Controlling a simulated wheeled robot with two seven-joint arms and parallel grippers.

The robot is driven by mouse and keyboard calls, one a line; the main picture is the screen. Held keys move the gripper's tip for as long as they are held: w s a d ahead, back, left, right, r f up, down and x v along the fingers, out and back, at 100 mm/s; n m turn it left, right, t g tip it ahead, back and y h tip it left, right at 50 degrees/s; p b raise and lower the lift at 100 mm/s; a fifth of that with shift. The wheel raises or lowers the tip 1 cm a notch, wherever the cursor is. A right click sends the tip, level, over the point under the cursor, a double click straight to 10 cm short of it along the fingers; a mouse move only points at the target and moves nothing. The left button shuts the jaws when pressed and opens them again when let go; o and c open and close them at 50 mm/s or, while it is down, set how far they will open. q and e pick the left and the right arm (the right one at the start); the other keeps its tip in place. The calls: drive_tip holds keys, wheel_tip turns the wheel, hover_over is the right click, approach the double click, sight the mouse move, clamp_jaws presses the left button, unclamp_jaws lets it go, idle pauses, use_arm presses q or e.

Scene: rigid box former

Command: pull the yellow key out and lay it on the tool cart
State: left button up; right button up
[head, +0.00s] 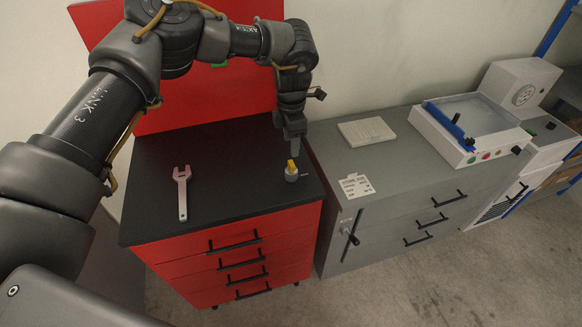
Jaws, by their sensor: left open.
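The yellow key (291,164) stands upright in a small grey round holder (291,175) near the right side of the black top of the red tool cart (235,181). My left gripper (294,150) points down directly over the key, its tips at or just above the key's upper end. It is open. The fingers are small and dark, so I cannot tell whether they are around the key or touching it. My right gripper is not in view.
A pinkish wrench (182,192) lies on the cart's left part; the top between it and the holder is bare. A grey cabinet (400,175) stands to the right with a flat pale block (366,131), a white card (356,185) and a white machine (470,130).

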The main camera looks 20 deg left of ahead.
sight(291, 162)
use_arm(q)
drive_tip(key=shift+f+b, duration=2.75)
drive_tip(key=shift+f, duration=1.75)
clamp_jaws()
drive_tip(key=shift+r+p, duration=0.15)
drive_tip(key=shift+p, duration=0.15)
drive_tip(key=shift+r+p, duration=2.05)
drive_tip(key=shift+r, duration=0.85)
